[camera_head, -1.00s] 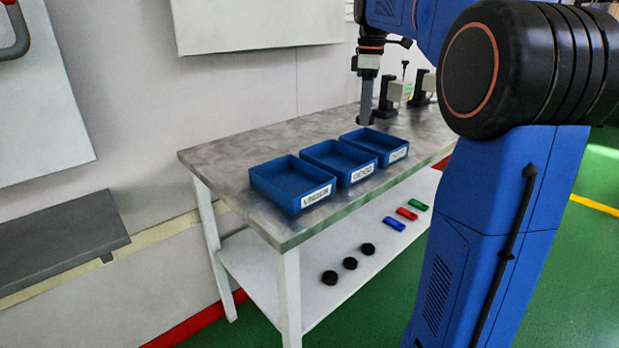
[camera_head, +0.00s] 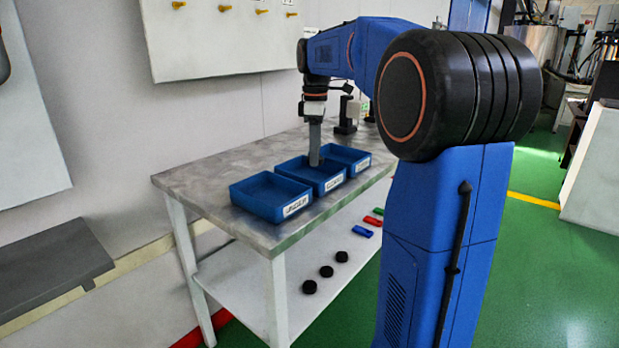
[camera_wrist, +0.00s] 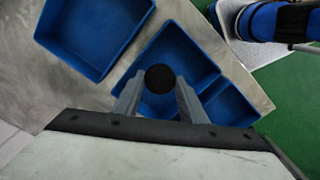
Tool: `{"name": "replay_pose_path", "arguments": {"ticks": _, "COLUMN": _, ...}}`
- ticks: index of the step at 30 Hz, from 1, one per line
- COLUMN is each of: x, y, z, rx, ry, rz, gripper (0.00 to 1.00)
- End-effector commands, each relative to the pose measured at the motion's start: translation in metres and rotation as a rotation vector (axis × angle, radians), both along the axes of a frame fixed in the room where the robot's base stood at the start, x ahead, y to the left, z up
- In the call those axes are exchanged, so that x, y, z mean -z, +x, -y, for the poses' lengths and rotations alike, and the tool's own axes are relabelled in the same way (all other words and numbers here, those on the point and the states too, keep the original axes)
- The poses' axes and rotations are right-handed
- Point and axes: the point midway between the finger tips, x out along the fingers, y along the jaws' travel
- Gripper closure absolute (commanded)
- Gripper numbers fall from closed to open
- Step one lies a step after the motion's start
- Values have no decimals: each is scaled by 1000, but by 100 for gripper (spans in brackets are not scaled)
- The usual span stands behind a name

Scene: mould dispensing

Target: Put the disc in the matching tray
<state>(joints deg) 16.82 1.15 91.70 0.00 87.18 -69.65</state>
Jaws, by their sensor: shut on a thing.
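My gripper (camera_head: 314,162) points down over the middle blue tray (camera_head: 331,184) in the head view. In the wrist view its two fingers (camera_wrist: 159,98) are shut on a small black disc (camera_wrist: 160,77), seen against the floor of a blue tray (camera_wrist: 178,46). How high the disc is above that floor I cannot tell. The left blue tray (camera_head: 267,196) and the right blue tray (camera_head: 343,154) stand on either side in a row. All three carry white front labels, too small to read. The trays look empty where their insides show.
The trays stand on a grey table (camera_head: 195,178). On the white lower shelf (camera_head: 235,275) lie several black discs (camera_head: 327,271) and a blue (camera_head: 363,231), a red (camera_head: 372,221) and a green piece. Dark devices (camera_head: 347,115) stand at the table's back.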

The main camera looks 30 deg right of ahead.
Motion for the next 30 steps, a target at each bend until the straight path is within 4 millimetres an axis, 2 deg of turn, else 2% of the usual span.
{"name": "replay_pose_path", "arguments": {"ticks": 5, "x": 7, "y": 0, "z": 0, "rx": 0, "ry": -1, "rz": 1, "gripper": 84}}
{"name": "replay_pose_path", "arguments": {"ticks": 13, "x": 8, "y": 0, "z": 0, "rx": 0, "ry": -1, "rz": 1, "gripper": 84}}
{"name": "replay_pose_path", "arguments": {"ticks": 14, "x": 8, "y": 0, "z": 0, "rx": 0, "ry": -1, "rz": 1, "gripper": 60}}
{"name": "replay_pose_path", "arguments": {"ticks": 16, "x": 8, "y": 0, "z": 0, "rx": 0, "ry": -1, "rz": 1, "gripper": 43}}
{"name": "replay_pose_path", "arguments": {"ticks": 17, "x": 8, "y": 0, "z": 0, "rx": 0, "ry": -1, "rz": 1, "gripper": 40}}
{"name": "replay_pose_path", "arguments": {"ticks": 26, "x": 7, "y": 0, "z": 0, "rx": 0, "ry": -1, "rz": 1, "gripper": 40}}
{"name": "replay_pose_path", "arguments": {"ticks": 30, "x": -3, "y": 1, "z": 0, "rx": 0, "ry": 0, "rz": 1, "gripper": 40}}
